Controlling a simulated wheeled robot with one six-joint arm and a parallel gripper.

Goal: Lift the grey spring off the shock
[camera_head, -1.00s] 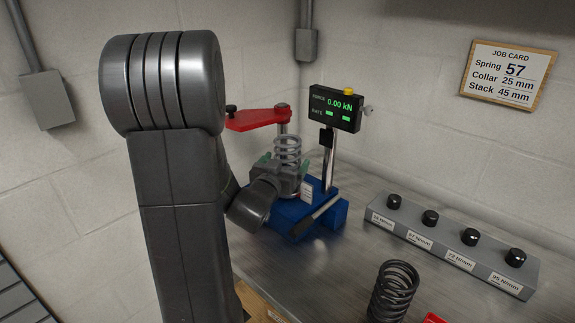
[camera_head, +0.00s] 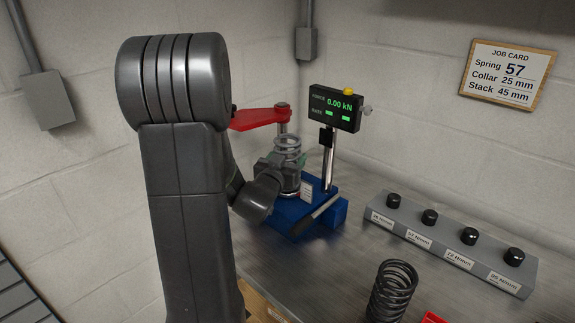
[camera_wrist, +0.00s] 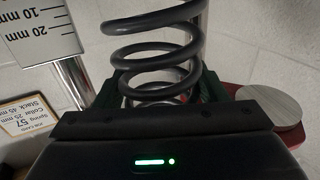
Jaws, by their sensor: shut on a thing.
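The grey spring (camera_head: 288,146) stands upright around the shock's rod, above the blue dyno base (camera_head: 296,216). In the wrist view the grey coils (camera_wrist: 152,48) rise between the green-padded jaws (camera_wrist: 165,88). The shock's body is mostly hidden behind my gripper and the coils.
A red arm (camera_head: 258,118) extends at the left of the rod's top. The force display (camera_head: 335,108) stands close right on a post. A black spring (camera_head: 392,290) stands at the front. A grey rack (camera_head: 450,245) with several black knobs lies right.

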